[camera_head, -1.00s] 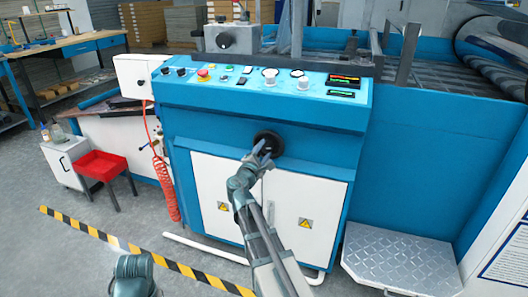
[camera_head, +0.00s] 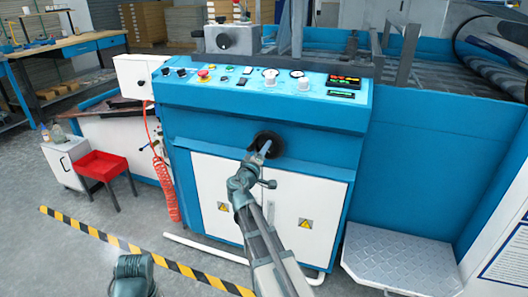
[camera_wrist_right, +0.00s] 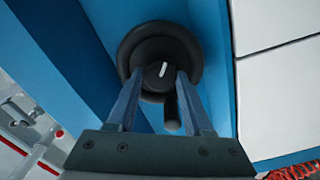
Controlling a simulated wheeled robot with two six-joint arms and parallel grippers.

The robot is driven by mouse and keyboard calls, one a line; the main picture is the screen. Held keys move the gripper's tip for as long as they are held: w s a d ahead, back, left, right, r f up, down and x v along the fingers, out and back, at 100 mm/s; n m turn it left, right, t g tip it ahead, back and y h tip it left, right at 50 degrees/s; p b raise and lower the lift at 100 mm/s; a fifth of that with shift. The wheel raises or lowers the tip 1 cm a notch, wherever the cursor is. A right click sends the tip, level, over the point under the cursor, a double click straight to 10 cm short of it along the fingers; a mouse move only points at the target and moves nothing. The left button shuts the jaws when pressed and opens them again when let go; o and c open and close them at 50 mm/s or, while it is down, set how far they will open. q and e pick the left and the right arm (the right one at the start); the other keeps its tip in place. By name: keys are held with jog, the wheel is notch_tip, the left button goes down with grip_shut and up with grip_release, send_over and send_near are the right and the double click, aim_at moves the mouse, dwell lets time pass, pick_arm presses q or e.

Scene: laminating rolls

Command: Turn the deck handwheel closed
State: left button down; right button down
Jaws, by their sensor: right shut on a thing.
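The deck handwheel (camera_head: 276,143) is a black round wheel on the blue front panel of the machine, above the white cabinet doors. In the right wrist view the handwheel (camera_wrist_right: 195,50) shows a dark hub with a white mark, and a short black handle sticks out beside the fingers. My right gripper (camera_head: 265,149) reaches up to the wheel from below. In the wrist view the right gripper (camera_wrist_right: 161,78) has one finger on each side of the hub and is shut on it. The gripper partly hides the wheel in the head view.
A control panel (camera_head: 220,82) with buttons and gauges lies above the wheel. A metal step (camera_head: 400,262) is at the lower right. Striped floor tape (camera_head: 88,229) crosses the open floor.

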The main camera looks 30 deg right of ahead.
jog(key=shift+s+m, duration=0.1)
jog(key=shift+m, duration=1.8)
jog(key=shift+c, duration=1.5)
grip_release()
jog(key=v, duration=1.3)
jog(key=shift+s+a, duration=0.25)
